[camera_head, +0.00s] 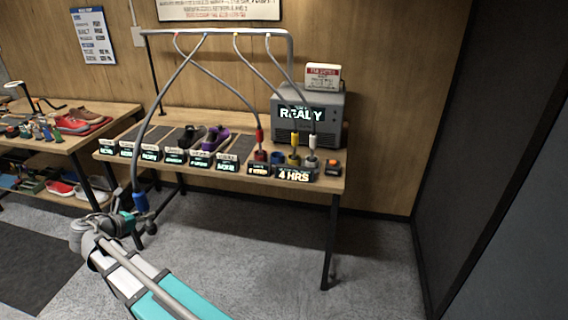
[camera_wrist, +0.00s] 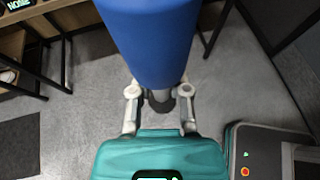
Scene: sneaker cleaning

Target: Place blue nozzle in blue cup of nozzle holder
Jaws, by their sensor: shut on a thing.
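The blue nozzle (camera_head: 140,202) hangs at the end of a grey hose, off the table's front left side. My gripper (camera_head: 128,216) is shut on it. In the wrist view the blue nozzle (camera_wrist: 150,40) fills the top middle, between the fingers of my gripper (camera_wrist: 160,100). The blue cup (camera_head: 278,157) is in the nozzle holder on the right part of the table and looks empty. The red nozzle (camera_head: 260,136), yellow nozzle (camera_head: 294,140) and white nozzle (camera_head: 312,142) stand upright at the holder, beside the blue cup.
The hoses hang from a grey overhead rail (camera_head: 220,31). A grey machine reading READY (camera_head: 330,130) stands behind the holder. Purple shoes (camera_head: 214,138) and several small signs are on the table (camera_head: 330,183). A shoe shelf (camera_head: 70,142) is at left. Grey floor lies open in front.

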